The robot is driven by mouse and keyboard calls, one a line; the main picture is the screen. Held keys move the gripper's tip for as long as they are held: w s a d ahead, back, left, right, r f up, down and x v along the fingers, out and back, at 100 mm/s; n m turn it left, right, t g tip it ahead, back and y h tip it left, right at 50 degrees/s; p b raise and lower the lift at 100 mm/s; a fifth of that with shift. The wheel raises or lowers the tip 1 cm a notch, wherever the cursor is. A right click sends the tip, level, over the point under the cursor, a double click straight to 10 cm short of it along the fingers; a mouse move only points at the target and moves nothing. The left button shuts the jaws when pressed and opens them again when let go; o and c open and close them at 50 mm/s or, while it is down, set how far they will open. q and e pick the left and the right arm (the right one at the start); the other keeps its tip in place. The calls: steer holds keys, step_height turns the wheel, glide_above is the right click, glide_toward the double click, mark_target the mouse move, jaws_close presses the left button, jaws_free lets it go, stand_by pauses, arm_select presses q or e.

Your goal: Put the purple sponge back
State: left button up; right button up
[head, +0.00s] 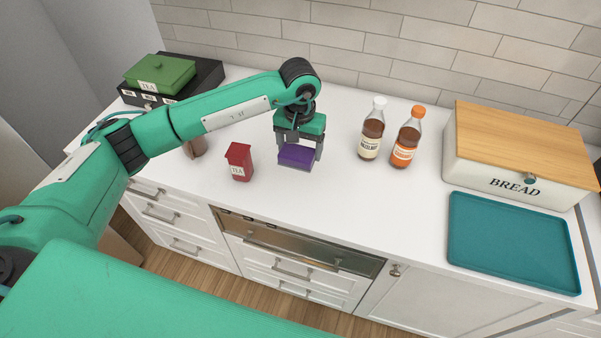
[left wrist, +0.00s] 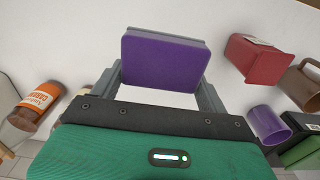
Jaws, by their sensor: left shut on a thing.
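The purple sponge (head: 295,156) is a flat block between the fingers of my left gripper (head: 299,148). The left gripper is shut on it by its two ends, over the middle of the white counter. In the left wrist view the sponge (left wrist: 164,61) spans the gap between the fingers, its broad face toward the camera. I cannot tell whether its underside touches the counter. My right gripper is not in view.
A red tea tin (head: 239,162) stands left of the sponge; a brown item (head: 195,147) is partly behind my arm. Two syrup bottles (head: 372,128) (head: 406,138), a bread box (head: 515,165) and a teal tray (head: 510,242) are to the right. A purple cup (left wrist: 267,123) shows in the wrist view.

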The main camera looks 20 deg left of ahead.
arm_select(q)
steer(key=p, duration=0.2)
glide_above(300, 185)
step_height(300, 185, down, 8)
steer(key=shift+r, duration=0.1)
step_height(300, 185, down, 4)
steer(key=shift+f+p, duration=0.1)
steer(key=shift+p, duration=0.95)
steer(key=shift+f, duration=0.15)
steer(key=shift+f+b, duration=0.2)
steer(key=shift+b, duration=0.15)
steer(key=o, duration=1)
steer(key=shift+r, duration=0.1)
steer(key=shift+c, duration=0.2)
steer(key=shift+r, duration=0.1)
